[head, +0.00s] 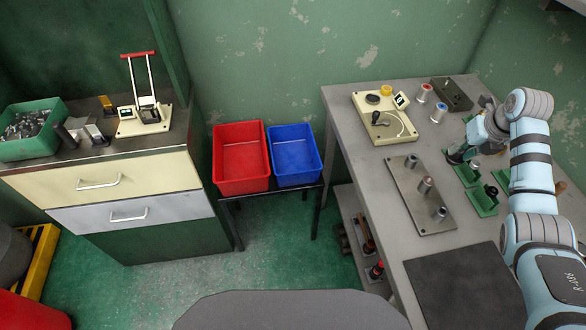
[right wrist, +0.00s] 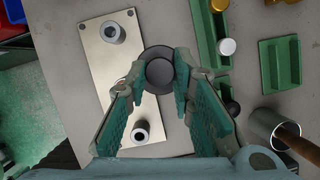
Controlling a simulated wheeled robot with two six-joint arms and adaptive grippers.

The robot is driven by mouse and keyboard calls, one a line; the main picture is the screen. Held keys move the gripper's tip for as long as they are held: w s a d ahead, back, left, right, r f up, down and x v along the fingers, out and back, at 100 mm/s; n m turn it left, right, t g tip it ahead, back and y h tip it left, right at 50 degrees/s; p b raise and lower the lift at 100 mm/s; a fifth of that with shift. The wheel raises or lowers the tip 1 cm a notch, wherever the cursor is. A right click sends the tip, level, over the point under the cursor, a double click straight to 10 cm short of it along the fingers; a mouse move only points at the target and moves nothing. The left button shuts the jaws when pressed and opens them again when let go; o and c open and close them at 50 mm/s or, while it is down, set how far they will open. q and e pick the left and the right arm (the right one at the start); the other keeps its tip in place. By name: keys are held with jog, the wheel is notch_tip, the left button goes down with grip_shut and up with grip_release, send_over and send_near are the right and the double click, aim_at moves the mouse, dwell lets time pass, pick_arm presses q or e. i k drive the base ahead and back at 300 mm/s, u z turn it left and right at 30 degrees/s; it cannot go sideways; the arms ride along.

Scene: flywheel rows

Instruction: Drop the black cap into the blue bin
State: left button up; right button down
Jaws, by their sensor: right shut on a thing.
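My right gripper (head: 462,152) is over the right bench; its fingers show in the right wrist view (right wrist: 160,85). It is shut on a black cap (right wrist: 159,72), round with a wider dark rim, held between the fingertips and partly hidden by them. In the right wrist view the cap overlaps the edge of the metal plate behind it; its height above the bench is hard to tell. The blue bin (head: 295,171) stands on a low dark stand left of the bench, and its inside looks empty. My left gripper is not in view.
A red bin (head: 241,182) touches or nearly touches the blue bin's left side. A metal plate (head: 416,210) with upright cylinders lies on the bench (head: 370,170). Green holders (head: 483,206) sit under my right arm. A cream fixture (head: 385,130) stands at the bench's back.

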aim_at(298, 162)
jog(key=u, duration=1.5)
jog(key=i, duration=0.65)
jog(key=z, duration=0.5)
jog(key=i, duration=0.75)
jog(key=z, duration=0.65)
